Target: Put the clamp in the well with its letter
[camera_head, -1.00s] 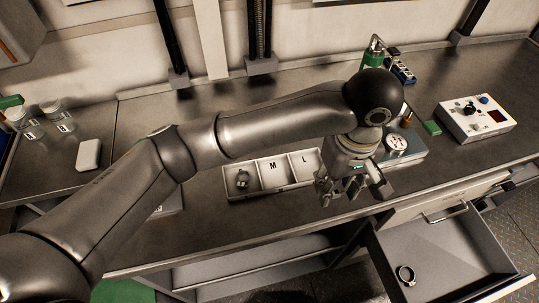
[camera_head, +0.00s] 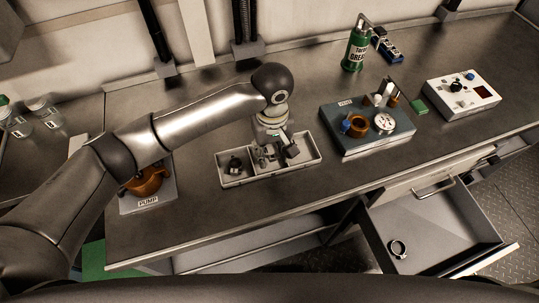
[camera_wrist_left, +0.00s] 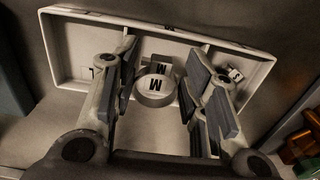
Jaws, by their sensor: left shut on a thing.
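My left gripper (camera_head: 268,158) is over the middle of the white three-well tray (camera_head: 246,182); the tray also shows in the left wrist view (camera_wrist_left: 235,42). It is shut on a round metal clamp marked M (camera_wrist_left: 155,90), seen between the fingers in the left wrist view. Behind it is the well label M (camera_wrist_left: 160,67). Whether the clamp touches the well floor, I cannot tell. Another clamp (camera_head: 235,165) sits in the tray's left well. The right well (camera_head: 304,150) looks empty. My right gripper is not in view.
An open drawer (camera_head: 426,222) at lower right holds another ring clamp (camera_head: 398,249). Right of the tray is a blue-grey unit with a gauge (camera_head: 384,122). A green grease bottle (camera_head: 355,50) stands behind. A pump (camera_head: 147,181) is at left, partly behind my arm.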

